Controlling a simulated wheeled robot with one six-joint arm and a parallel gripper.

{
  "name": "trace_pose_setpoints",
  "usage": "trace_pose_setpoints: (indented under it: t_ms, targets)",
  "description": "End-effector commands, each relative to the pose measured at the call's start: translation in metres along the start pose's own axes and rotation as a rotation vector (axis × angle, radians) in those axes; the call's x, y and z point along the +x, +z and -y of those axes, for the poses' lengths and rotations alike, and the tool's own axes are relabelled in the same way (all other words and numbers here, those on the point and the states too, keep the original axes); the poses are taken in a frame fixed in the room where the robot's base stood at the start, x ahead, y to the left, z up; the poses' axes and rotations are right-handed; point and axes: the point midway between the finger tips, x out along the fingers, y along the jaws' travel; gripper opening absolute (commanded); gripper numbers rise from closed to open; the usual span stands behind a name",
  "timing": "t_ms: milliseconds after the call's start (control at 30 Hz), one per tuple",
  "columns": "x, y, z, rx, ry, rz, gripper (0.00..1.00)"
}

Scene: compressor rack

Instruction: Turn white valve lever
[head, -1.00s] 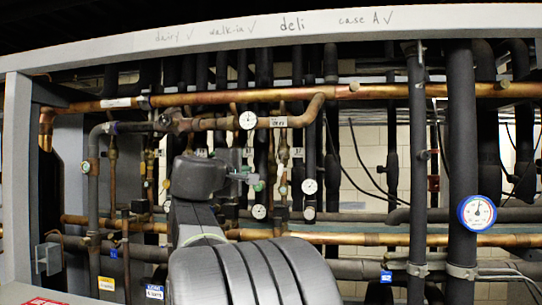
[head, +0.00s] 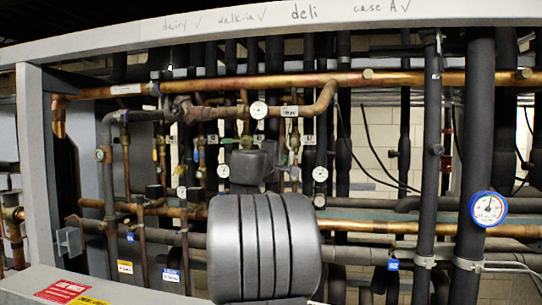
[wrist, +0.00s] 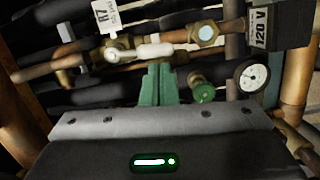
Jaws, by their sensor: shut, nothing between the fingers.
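The white valve lever (wrist: 154,51) shows in the wrist view as a short white bar lying across the picture, at a brass valve body (wrist: 119,47) on a pipe. My gripper (wrist: 161,68) has green fingers, shut together and empty. The fingertips are just below the lever in the picture; I cannot tell whether they touch it. In the head view my own arm hides the gripper, and I cannot make out the lever.
In the wrist view, a green knob (wrist: 203,92) and a round gauge (wrist: 251,77) sit close right of the fingers. A black box marked 120 V (wrist: 277,25) is at upper right. Copper pipes and dark insulated pipes crowd the rack around the arm.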

Motion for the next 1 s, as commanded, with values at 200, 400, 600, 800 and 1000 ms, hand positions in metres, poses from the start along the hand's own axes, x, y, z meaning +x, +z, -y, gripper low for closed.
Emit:
trace_pose_setpoints:
  t_ms: [200,400,600,800,1000]
  targets:
    - [0.004,0.004,0.001,-0.001,-0.001,0.000,0.00]
    - [0.004,0.004,0.001,-0.001,-0.001,0.000,0.00]
    - [0.009,0.013,0.006,-0.058,0.011,0.001,0.00]
    - [0.011,0.018,0.004,-0.135,0.026,0.001,0.00]
    - [0.011,0.018,0.003,-0.145,0.027,0.002,0.00]
